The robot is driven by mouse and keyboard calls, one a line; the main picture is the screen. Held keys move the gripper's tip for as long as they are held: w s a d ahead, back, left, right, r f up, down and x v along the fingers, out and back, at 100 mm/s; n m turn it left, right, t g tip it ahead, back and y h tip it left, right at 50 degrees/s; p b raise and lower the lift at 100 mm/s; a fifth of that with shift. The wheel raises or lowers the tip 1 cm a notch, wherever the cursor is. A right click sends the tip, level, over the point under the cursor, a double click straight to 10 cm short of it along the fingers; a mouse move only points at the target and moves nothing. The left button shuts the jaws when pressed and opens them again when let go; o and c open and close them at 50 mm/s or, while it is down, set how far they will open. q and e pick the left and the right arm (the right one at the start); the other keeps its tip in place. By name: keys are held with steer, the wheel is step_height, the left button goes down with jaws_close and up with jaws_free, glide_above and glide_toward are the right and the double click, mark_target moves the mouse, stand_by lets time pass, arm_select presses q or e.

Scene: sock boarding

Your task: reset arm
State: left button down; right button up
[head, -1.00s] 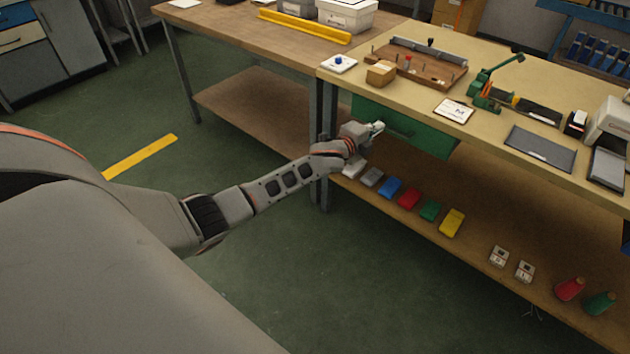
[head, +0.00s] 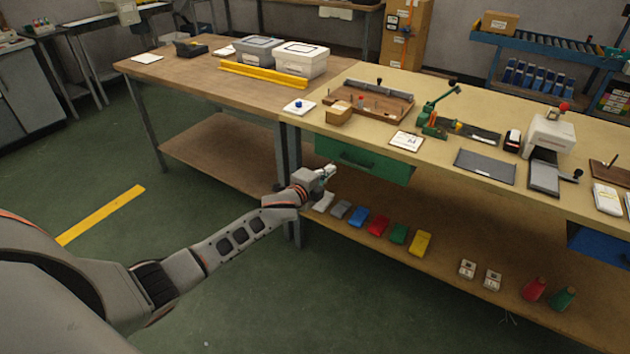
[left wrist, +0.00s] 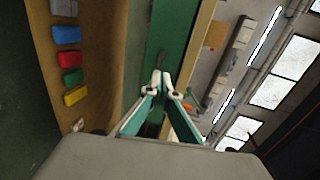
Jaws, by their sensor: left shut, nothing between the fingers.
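My left arm reaches in from the left in the head view. Its gripper (head: 328,171) is near the front of the workbench, just below and left of the green drawer (head: 362,161). In the left wrist view the gripper's fingers (left wrist: 163,76) meet at the tips, shut and empty. The green drawer front (left wrist: 172,40) shows behind the fingertips, and I cannot tell whether they touch it. My right gripper is not in view.
The lower shelf (head: 330,236) holds several coloured packs, such as a yellow one (head: 420,243), and thread cones (head: 535,289). The benchtop carries a wooden board (head: 368,102), a green press (head: 437,112) and a cardboard box (head: 340,113). Floor (head: 235,300) in front is clear.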

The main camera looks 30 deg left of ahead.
arm_select(q)
steer(key=s+d+f+n+g+p, duration=0.1)
steer(key=s+d+f+n, duration=0.3)
steer(key=s, duration=1.1)
steer(key=s+d+f+n+g+h+p, duration=0.1)
steer(key=s+d+f+n, duration=0.3)
steer(key=s, duration=1.1)
steer(key=s+d+f+n+g+p, duration=0.3)
steer(key=s+d+f+n, duration=0.1)
steer(key=s, duration=1.1)
steer(key=d+n, duration=0.1)
steer(key=n, duration=0.1)
steer(key=shift+s+d+f+n+h, duration=0.15)
steer(key=shift+s+n+h, duration=0.15)
steer(key=shift+s, duration=0.05)
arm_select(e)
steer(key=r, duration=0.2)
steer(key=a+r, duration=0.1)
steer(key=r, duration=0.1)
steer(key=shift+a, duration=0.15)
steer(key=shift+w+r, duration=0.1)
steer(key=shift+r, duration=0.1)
